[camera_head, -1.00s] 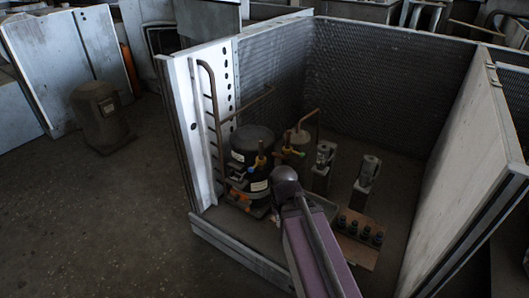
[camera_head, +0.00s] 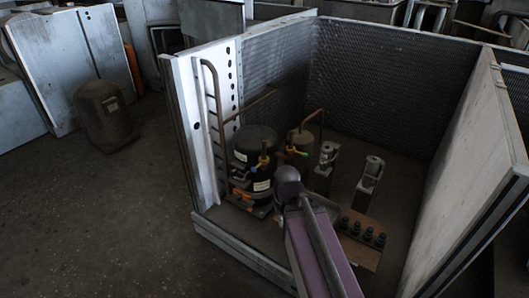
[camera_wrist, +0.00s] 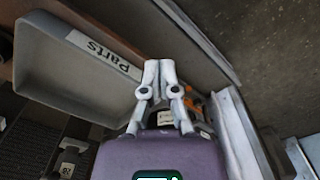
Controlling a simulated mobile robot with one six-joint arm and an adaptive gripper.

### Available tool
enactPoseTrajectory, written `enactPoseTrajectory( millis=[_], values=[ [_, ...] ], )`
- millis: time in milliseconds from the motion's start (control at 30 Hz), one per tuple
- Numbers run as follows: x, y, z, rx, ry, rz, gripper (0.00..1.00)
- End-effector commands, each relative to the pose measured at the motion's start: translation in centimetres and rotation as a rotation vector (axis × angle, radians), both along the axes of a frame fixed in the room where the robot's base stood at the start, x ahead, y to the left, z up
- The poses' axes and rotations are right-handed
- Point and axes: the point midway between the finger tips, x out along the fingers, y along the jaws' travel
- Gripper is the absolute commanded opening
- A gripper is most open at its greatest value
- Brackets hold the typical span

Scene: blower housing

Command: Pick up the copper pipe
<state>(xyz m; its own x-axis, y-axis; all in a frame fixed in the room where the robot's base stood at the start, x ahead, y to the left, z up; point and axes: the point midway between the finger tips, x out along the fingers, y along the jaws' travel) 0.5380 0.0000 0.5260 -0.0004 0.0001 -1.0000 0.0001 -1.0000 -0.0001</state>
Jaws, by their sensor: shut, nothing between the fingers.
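A brown copper-coloured pipe (camera_head: 217,115) rises along the inside of the left white panel in the head view, bent at its top. A second bent pipe (camera_head: 312,117) stands behind the compressor (camera_head: 256,157). I cannot tell which is meant. My gripper (camera_wrist: 159,68) shows in the wrist view with its two pale fingers together and nothing between them. I see no pipe at its fingertips. In the head view my purple arm reaches into the housing from the front, and I cannot make out the fingers there.
The housing has a mesh back wall (camera_head: 390,80) and a right side panel (camera_head: 460,170). Metal brackets and a board (camera_head: 362,255) with several dark fittings lie inside. A grey bin (camera_wrist: 75,80) labelled "Parts" is close by the fingers in the wrist view.

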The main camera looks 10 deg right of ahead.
Motion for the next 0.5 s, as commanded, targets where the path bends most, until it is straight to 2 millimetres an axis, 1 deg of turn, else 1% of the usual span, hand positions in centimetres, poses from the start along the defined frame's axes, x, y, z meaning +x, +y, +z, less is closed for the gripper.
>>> enactPoseTrajectory(
  millis=[300, 333, 367, 400, 467, 500],
  values=[
    [0.0, 0.0, 0.0, 0.0, 0.0, 0.0, 0.0],
    [0.0, 0.0, 0.0, 0.0, 0.0, 0.0, 0.03],
    [0.0, 0.0, 0.01, 0.0, 0.0, 0.0, 0.12],
    [0.03, 0.0, 0.05, 0.0, 0.0, 0.0, 0.24],
    [0.18, 0.01, 0.2, 0.0, 0.0, 0.002, 0.42],
    [0.36, 0.02, 0.37, 0.0, 0.0, 0.004, 0.54]
  ],
)
